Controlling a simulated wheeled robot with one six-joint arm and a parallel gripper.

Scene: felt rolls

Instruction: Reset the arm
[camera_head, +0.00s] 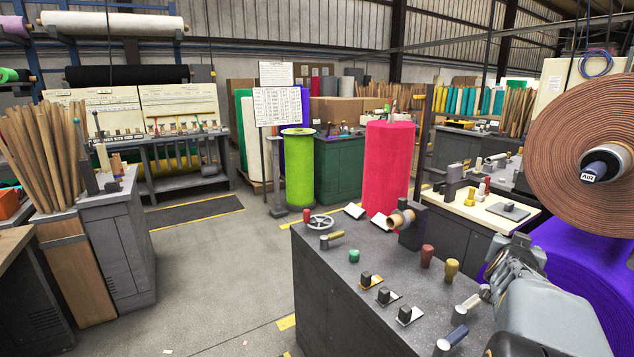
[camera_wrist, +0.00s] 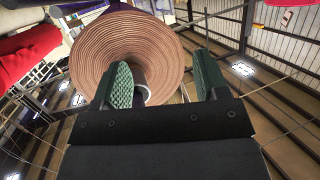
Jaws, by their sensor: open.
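My gripper (camera_wrist: 163,72) shows in the wrist view with its two green ridged fingers spread wide apart. Nothing is between them. The wrist view looks up toward the roof, and a large brown striped roll (camera_wrist: 135,50) appears beyond the fingers, mostly behind the left one. In the head view my grey arm is at the lower right, over the right side of the dark workbench (camera_head: 330,290). The fingers cannot be made out there. The brown roll (camera_head: 585,115) is above and behind the arm in that view.
The bench holds several knobs, switches, a handwheel (camera_head: 321,222) and a tape roll (camera_head: 401,219). A purple roll (camera_head: 575,265) is close to my arm at right. Pink (camera_head: 388,165) and green (camera_head: 299,170) rolls stand behind the bench. Open floor (camera_head: 215,265) is to the left.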

